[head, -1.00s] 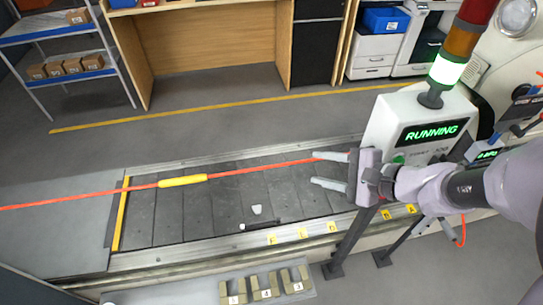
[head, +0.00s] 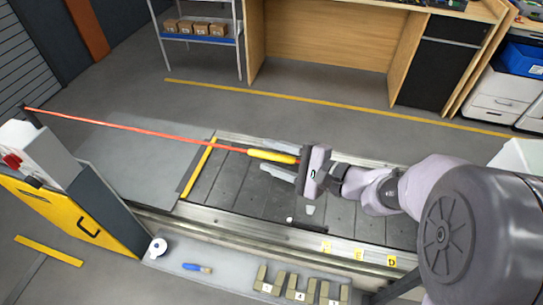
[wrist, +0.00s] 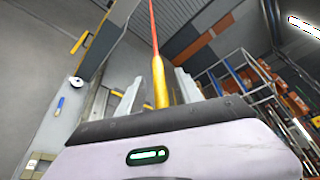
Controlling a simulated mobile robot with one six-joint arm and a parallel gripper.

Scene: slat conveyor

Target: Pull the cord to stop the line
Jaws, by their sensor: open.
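A taut red cord (head: 130,127) runs across above the slat conveyor (head: 346,215) from a post at the far left. A yellow grip sleeve (head: 268,156) sits on the cord; it also shows in the wrist view (wrist: 160,82). My gripper (head: 282,160) is open, with its two fingers on either side of the yellow sleeve's right end. In the wrist view the sleeve stands between my fingers (wrist: 156,95), with a gap visible on each side. The cord beyond the sleeve on the right is hidden behind my gripper.
A yellow and grey cabinet (head: 100,222) stands at the left. A front ledge (head: 225,270) holds a tape roll (head: 157,248), a blue-handled brush (head: 197,268) and numbered blocks (head: 300,288). A small white piece (head: 310,210) lies on the slats. A wooden bench (head: 330,75) stands behind.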

